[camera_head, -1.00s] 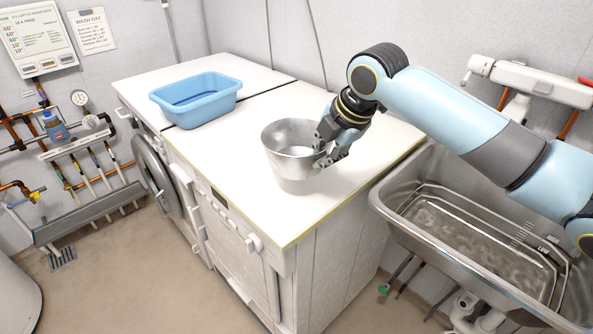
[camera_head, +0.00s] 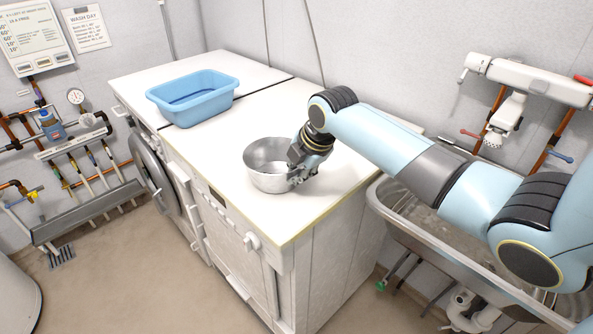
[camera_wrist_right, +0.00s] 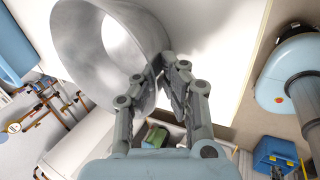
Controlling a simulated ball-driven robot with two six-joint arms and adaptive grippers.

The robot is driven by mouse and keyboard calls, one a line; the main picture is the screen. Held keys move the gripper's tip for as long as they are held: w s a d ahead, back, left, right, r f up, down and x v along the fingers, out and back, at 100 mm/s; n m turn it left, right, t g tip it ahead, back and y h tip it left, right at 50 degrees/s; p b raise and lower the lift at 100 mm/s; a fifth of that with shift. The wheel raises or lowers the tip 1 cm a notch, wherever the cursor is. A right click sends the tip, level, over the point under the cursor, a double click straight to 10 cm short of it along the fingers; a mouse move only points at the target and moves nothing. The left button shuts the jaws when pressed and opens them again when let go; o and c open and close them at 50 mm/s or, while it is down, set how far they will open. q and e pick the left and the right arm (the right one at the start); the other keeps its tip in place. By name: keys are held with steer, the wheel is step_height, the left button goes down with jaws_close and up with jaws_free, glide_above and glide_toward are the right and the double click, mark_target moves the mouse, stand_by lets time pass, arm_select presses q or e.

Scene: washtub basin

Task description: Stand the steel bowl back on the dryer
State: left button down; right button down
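The steel bowl (camera_head: 262,178) is upright at the white dryer top (camera_head: 318,207), near its front part. It looks at or very close to the surface; I cannot tell if its base fully touches. My right gripper (camera_head: 297,176) is at the right side of the bowl, with its fingers pinching the wall at the rim. The right wrist view shows the fingers (camera_wrist_right: 163,72) closed about the edge of the bowl (camera_wrist_right: 88,50). My left gripper is not in view.
A blue plastic tub (camera_head: 190,108) stands farther back on the machine tops. A steel sink (camera_head: 400,222) lies right of the dryer, partly behind my right arm. White surface around the bowl is clear. The dryer's front edge is close to the bowl.

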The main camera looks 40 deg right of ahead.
steer(key=c, duration=1.5)
jaws_free()
steer(key=shift+f, duration=0.1)
steer(key=shift+r, duration=0.3)
steer(key=v, duration=1.1)
steer(key=shift+s+r, duration=0.25)
steer(key=shift+r, duration=0.05)
